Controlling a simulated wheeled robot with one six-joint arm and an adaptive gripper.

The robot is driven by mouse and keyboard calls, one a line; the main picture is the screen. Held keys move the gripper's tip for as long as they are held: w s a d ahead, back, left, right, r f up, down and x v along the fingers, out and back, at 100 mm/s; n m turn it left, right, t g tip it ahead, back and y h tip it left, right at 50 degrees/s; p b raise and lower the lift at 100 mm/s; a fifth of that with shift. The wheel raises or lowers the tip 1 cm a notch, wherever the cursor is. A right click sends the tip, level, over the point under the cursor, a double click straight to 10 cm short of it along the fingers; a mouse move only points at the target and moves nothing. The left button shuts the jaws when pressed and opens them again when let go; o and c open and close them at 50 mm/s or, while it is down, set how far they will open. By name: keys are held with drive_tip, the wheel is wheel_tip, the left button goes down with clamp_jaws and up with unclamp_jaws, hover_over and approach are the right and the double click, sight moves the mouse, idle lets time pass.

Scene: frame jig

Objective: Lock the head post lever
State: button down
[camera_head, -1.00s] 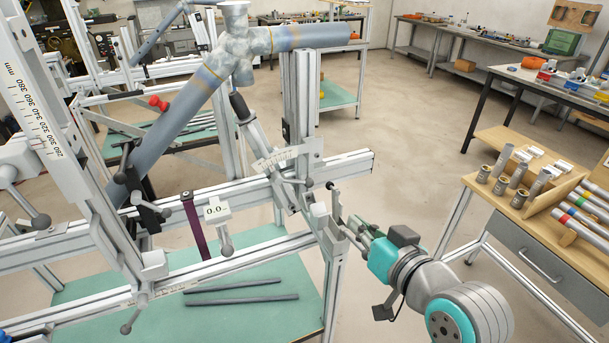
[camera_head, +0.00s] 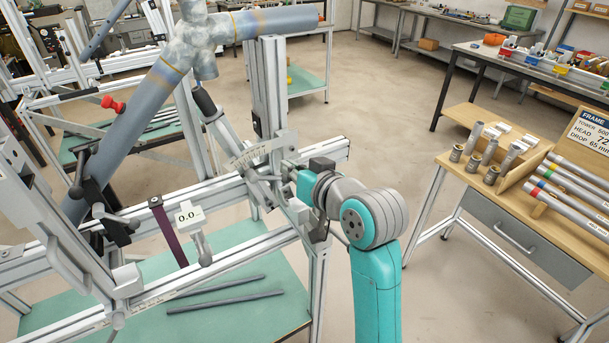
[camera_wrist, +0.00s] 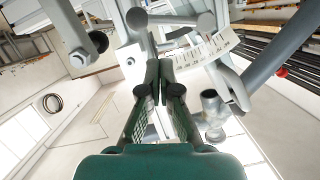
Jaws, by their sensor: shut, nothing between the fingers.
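My gripper (camera_head: 274,181) is at the foot of the upright head post (camera_head: 268,95), on the right end of the frame jig. In the wrist view its fingers (camera_wrist: 158,70) are together with nothing between them. A grey bar with rounded ends (camera_wrist: 170,19) lies just beyond the fingertips; it looks like the head post lever, but I cannot tell for sure. I cannot tell whether the fingers touch it. In the head view my gripper and wrist hide the lever area.
A protractor scale (camera_head: 250,157) is close to the gripper, also in the wrist view (camera_wrist: 208,50). Another knobbed lever (camera_wrist: 98,42) shows at left there. Bike tubes (camera_head: 150,110) are clamped in the jig. A parts bench (camera_head: 545,200) stands right, with open floor between.

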sight(278, 179)
drive_tip(key=shift+w+a+f, duration=0.25)
drive_tip(key=shift+a+f, duration=0.15)
drive_tip(key=shift+f, duration=0.4)
drive_tip(key=shift+w+a+f, duration=0.2)
drive_tip(key=shift+a+f, duration=0.2)
drive_tip(key=shift+f, duration=0.4)
drive_tip(key=shift+f, duration=0.1)
drive_tip(key=shift+a+f+m, duration=0.2)
drive_tip(key=shift+f+m, duration=0.2)
drive_tip(key=shift+f, duration=0.35)
drive_tip(key=shift+r, duration=0.1)
